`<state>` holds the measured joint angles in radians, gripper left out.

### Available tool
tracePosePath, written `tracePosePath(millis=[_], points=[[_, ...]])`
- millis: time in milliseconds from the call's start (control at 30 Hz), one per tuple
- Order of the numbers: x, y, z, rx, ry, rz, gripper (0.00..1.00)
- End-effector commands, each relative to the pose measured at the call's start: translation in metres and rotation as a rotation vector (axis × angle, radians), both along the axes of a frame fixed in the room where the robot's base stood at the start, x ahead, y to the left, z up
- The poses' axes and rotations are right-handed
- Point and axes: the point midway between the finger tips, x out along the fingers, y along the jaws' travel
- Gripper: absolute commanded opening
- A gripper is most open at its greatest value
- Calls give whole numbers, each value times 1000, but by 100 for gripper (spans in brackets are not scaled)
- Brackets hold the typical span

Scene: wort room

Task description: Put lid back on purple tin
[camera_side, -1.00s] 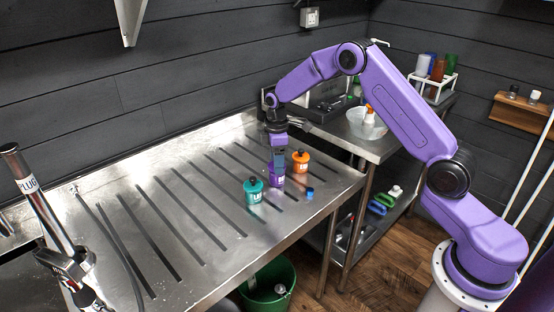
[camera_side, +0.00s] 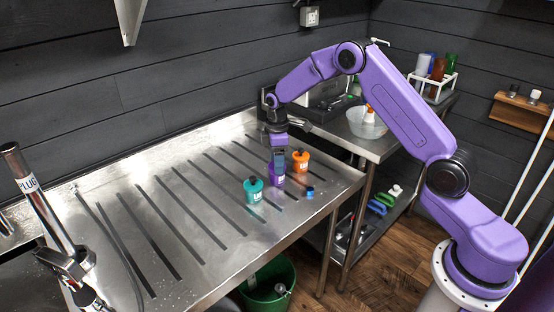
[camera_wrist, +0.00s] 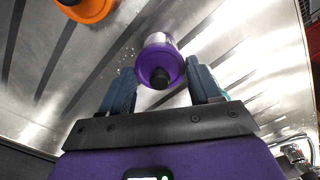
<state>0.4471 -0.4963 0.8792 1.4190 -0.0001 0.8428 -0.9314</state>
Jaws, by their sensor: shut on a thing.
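The purple tin (camera_side: 277,180) stands upright on the steel drainboard, between the teal tin and the orange tin. My gripper (camera_side: 279,160) points down over it and hides its top in the side view. In the wrist view, the purple tin (camera_wrist: 160,62) lies between the two fingers of my gripper (camera_wrist: 163,88), which are shut on its upper part. A round black piece shows on its top; I cannot tell whether this is a lid or the tin's neck. A small blue lid-like piece (camera_side: 309,191) lies on the drainboard to the right of the tin.
The teal tin (camera_side: 253,191) stands close on the left, and the orange tin (camera_side: 300,162) close behind on the right. The slotted steel drainboard (camera_side: 120,180) is clear to the left. Its front edge drops to a green bucket (camera_side: 272,283). A side table holds a clear bowl (camera_side: 366,125).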

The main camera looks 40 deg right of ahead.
Motion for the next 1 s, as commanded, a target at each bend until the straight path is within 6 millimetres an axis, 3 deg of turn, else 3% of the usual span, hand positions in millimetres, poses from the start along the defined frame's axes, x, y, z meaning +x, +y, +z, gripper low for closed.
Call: tracePosePath(millis=[433,467,533,733,800,1000], points=[[0,0,0,0,0,0,34],[0,0,0,0,0,0,69],[0,0,0,0,0,0,92],[0,0,0,0,0,0,92],[0,0,0,0,0,0,100],[0,0,0,0,0,0,100]])
